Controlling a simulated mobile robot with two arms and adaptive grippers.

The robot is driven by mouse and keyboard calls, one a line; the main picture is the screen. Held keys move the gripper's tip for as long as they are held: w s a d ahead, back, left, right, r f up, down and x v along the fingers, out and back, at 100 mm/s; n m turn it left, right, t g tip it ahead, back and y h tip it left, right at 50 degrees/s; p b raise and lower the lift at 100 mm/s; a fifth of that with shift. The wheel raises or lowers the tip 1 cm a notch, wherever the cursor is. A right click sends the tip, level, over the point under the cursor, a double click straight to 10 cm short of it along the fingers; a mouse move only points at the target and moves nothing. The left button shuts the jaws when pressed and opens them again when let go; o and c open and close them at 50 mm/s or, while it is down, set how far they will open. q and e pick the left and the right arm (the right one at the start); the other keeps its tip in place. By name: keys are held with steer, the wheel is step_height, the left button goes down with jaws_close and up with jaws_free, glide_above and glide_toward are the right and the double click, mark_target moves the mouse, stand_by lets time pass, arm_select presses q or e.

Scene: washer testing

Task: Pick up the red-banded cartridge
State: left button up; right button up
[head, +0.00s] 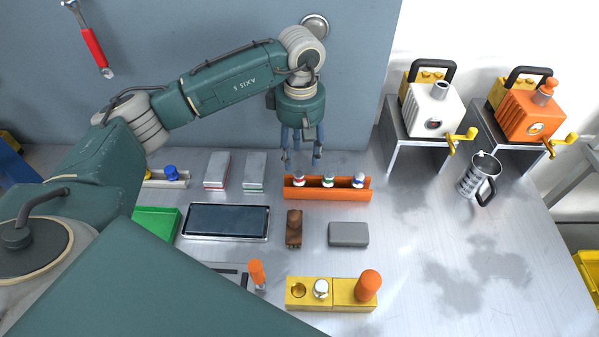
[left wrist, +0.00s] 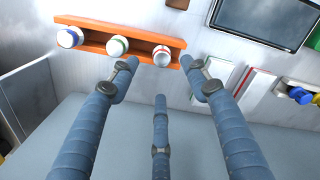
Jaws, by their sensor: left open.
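The red-banded cartridge (head: 298,180) has a white top and stands at the left end of an orange rack (head: 313,194), beside a green-banded cartridge (head: 328,181) and a blue-banded cartridge (head: 358,181). My left gripper (head: 301,156) hangs fingers-down above and just behind the rack, near the red-banded cartridge. It is open and empty. In the left wrist view the red-banded cartridge (left wrist: 162,56) shows between and beyond the spread fingertips, apart from them. The cartridge's lower part is hidden in the rack. My right gripper is out of view.
A dark tablet (head: 227,221), a brown wooden object (head: 294,229) and a grey block (head: 348,234) lie in front of the rack. Red- and green-edged boxes (head: 217,170) stand left. A metal jug (head: 475,177) stands right. A grey panel (head: 345,100) rises behind the gripper.

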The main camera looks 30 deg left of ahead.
mark_target(299, 174)
arm_select(q)
steer(key=shift+s+d+f, duration=0.1)
steer(key=shift+s+f, duration=0.05)
steer(key=shift+f, duration=0.35)
steer(key=shift+s+f, duration=0.15)
steer(key=shift+f, duration=0.3)
steer(key=shift+f+p, duration=0.3)
steer(key=shift+p, duration=0.05)
steer(key=shift+w+f+p, duration=0.1)
steer(key=shift+f+p, duration=0.25)
steer(key=shift+f, duration=0.05)
steer(key=f+p, duration=0.2)
steer(key=f, duration=0.1)
steer(key=shift+a+f, duration=0.2)
steer(key=shift+f, duration=0.6)
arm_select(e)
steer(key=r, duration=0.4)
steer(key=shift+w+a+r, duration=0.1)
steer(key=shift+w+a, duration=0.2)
arm_select(q)
jaws_close()
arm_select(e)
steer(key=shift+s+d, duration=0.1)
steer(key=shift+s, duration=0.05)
